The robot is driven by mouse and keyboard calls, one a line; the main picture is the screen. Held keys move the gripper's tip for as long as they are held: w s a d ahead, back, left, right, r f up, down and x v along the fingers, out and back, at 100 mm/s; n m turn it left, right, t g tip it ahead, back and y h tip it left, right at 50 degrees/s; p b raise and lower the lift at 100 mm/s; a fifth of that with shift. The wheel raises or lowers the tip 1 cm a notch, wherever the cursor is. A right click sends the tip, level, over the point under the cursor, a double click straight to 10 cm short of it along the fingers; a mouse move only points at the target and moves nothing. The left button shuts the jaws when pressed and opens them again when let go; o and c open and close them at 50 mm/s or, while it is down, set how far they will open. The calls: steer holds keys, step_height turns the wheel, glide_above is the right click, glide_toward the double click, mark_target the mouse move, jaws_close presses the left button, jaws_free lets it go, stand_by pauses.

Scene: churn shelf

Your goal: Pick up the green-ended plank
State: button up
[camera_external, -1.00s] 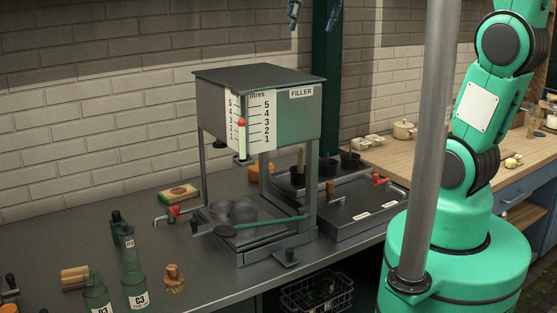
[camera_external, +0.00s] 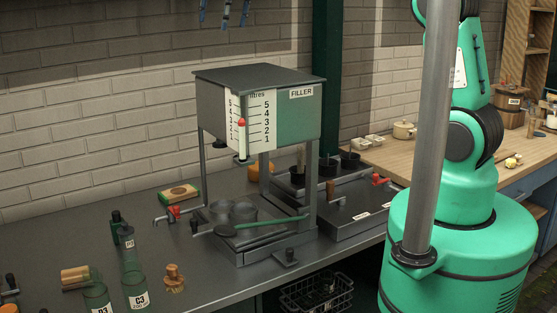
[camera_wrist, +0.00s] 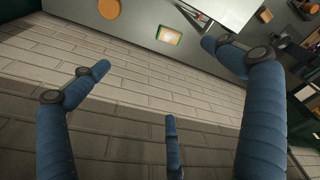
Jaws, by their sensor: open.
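My gripper (camera_external: 224,17) shows only as blue fingertips at the top edge in the external view, high in front of the brick wall. In the wrist view its three blue fingers (camera_wrist: 160,78) are spread wide with nothing between them. A small flat wooden block with a green edge (camera_external: 178,194) lies at the back of the bench, left of the filler; it also shows in the wrist view (camera_wrist: 169,35), beyond the fingers. I cannot tell if it is the green-ended plank. Pale wooden pieces (camera_external: 74,274) lie at the front left, partly behind green bottles.
The filler (camera_external: 258,105) stands mid-bench, with red-handled taps near it. Green bottles (camera_external: 135,285) and a wooden stopper (camera_external: 173,279) are at the front left. An orange round thing (camera_wrist: 109,8) is on the bench. The back left of the bench (camera_external: 75,220) is clear.

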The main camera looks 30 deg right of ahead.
steer(key=shift+w+a+f+n+g+p, duration=0.9)
steer(key=shift+w+a+f+n+p, duration=1.55)
steer(key=shift+w+a+f, duration=3.35)
step_height(320, 180, down, 30)
steer(key=shift+w+a+b, duration=0.3)
steer(key=shift+w+a, duration=0.05)
steer(key=shift+w, duration=0.05)
steer(key=shift+n, duration=0.25)
steer(key=p, duration=0.1)
glide_above(177, 190)
steer(key=shift+w+d+f, duration=0.15)
steer(key=shift+f, duration=1.25)
steer(key=shift+w+d+f, duration=0.1)
steer(key=shift+d+f, duration=0.05)
steer(key=shift+f, duration=1.25)
steer(key=shift+w+d+f, duration=0.15)
steer(key=shift+f, duration=1.25)
steer(key=shift+f, duration=0.1)
steer(key=shift+s+a+f+p, duration=0.1)
steer(key=shift+f+p, duration=0.2)
steer(key=shift+f, duration=0.35)
steer(key=shift+s+a+f+p, duration=0.1)
steer(key=shift+f+p, duration=0.2)
steer(key=shift+f, duration=0.3)
steer(key=shift+a+f, duration=0.15)
steer(key=shift+f, duration=1.05)
